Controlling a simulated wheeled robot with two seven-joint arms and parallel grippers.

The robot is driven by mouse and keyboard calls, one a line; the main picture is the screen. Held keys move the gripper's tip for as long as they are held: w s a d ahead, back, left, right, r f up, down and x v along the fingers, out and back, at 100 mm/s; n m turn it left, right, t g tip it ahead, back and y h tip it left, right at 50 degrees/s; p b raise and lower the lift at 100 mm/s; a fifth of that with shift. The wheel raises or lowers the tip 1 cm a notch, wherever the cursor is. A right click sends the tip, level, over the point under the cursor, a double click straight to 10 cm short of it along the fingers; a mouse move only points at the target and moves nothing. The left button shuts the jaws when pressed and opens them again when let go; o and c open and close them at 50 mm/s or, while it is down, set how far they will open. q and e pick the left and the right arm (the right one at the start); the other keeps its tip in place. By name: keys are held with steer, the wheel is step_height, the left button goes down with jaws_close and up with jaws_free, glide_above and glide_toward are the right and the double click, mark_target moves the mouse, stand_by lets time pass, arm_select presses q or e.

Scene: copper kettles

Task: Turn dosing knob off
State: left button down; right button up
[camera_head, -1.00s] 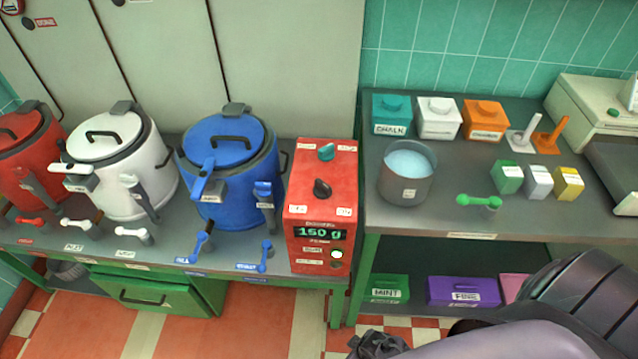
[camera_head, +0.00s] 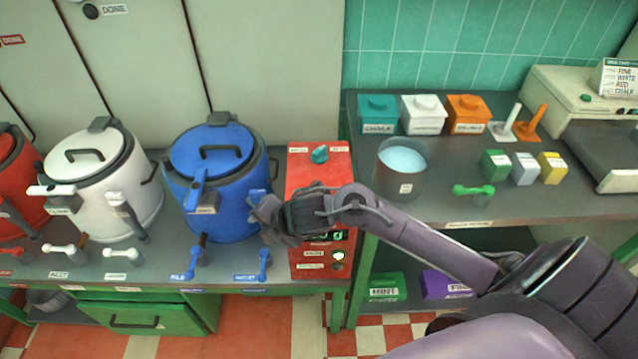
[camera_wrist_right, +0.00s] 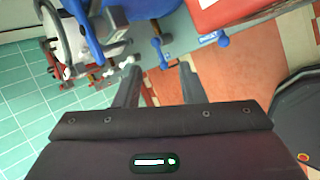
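The red dosing box (camera_head: 306,172) stands on the counter right of the blue kettle (camera_head: 220,165). A teal knob (camera_head: 319,153) shows on its top face. The black knob below it is hidden behind my right gripper (camera_head: 262,214). The green display is mostly covered. My right gripper is in front of the box, its fingertips toward the blue kettle's right side. In the right wrist view the two fingers (camera_wrist_right: 158,76) are apart with nothing between them; a corner of the red box (camera_wrist_right: 215,12) shows at the upper right. My left gripper is not in view.
Blue levers (camera_head: 264,262) stand at the counter front, close below my right gripper. A white kettle (camera_head: 100,190) is further left. A grey pot (camera_head: 402,170) stands on the right-hand bench, behind my right arm. Floor in front is clear.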

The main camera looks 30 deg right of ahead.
steer(key=d+r+n, duration=0.1)
steer(key=d+n, duration=0.1)
steer(key=n, duration=0.1)
steer(key=w+d+r+n, duration=0.1)
steer(key=d+r+n, duration=0.1)
steer(key=n, duration=0.2)
steer(key=d+r+n+g, duration=0.1)
steer(key=d+r+n, duration=0.1)
steer(key=n, duration=0.1)
steer(key=shift+w+d+r+n+h, duration=0.2)
steer(key=shift+w+d+n+h, duration=0.1)
steer(key=shift+h, duration=0.1)
steer(key=s+d+r+n+g+h, duration=0.1)
steer(key=d+r+n, duration=0.1)
steer(key=d, duration=0.3)
steer(key=s+d+r+n+g, duration=0.1)
steer(key=d+n+g, duration=0.1)
steer(key=d, duration=0.4)
steer(key=p+x, duration=0.1)
steer(key=x, duration=0.6)
steer(key=shift+w+a+f, duration=0.1)
steer(key=shift+w+f, duration=0.1)
steer(key=shift+f, duration=0.05)
steer(key=shift+c, duration=0.2)
jaws_close()
